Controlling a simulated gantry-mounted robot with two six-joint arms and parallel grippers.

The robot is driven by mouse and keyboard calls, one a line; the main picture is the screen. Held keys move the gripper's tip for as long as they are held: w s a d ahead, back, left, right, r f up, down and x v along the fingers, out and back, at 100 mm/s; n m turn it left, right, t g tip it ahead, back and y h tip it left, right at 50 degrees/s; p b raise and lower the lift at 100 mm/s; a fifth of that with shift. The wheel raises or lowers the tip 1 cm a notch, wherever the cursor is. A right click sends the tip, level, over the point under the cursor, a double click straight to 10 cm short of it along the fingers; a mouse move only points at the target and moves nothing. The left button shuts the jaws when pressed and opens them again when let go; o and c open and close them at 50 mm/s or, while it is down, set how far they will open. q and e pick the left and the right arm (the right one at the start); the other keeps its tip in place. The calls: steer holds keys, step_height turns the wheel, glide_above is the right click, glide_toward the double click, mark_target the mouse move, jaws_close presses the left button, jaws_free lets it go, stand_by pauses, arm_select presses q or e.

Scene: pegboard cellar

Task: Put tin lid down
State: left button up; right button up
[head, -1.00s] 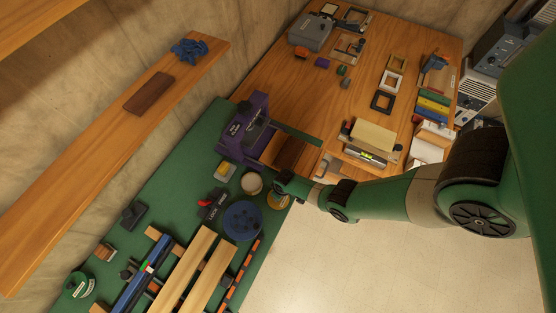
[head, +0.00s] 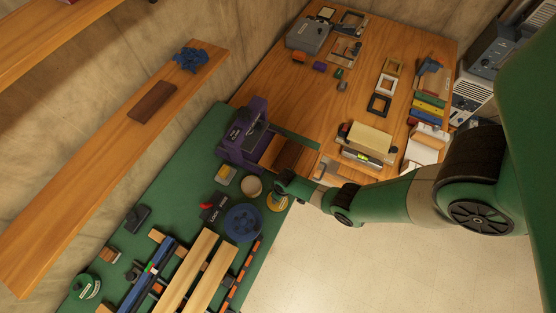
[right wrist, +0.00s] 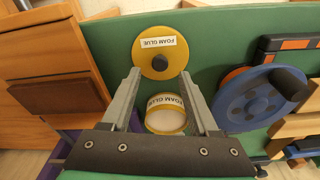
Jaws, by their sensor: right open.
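The yellow tin lid (right wrist: 152,45), with a "FOAM GLUE" label and a dark knob, lies on the green bench top near its edge. It also shows in the head view (head: 277,203), partly behind my right gripper (head: 281,188). In the right wrist view my right gripper (right wrist: 160,76) is open, its fingertips on either side below the lid's knob, with nothing gripped. The open glue tin (right wrist: 166,117), pale inside, stands between the fingers nearer the palm; it shows in the head view (head: 252,187) beside the lid. My left gripper is not in view.
A blue round reel (head: 242,223) stands close to the lid and tin. A purple tool (head: 243,134) and a red-and-black box (head: 213,207) are nearby. Wooden planks (head: 198,270) lie at the front. The bench edge is close to the lid.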

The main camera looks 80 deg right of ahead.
arm_select(q)
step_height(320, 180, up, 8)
steer(key=p, duration=0.6)
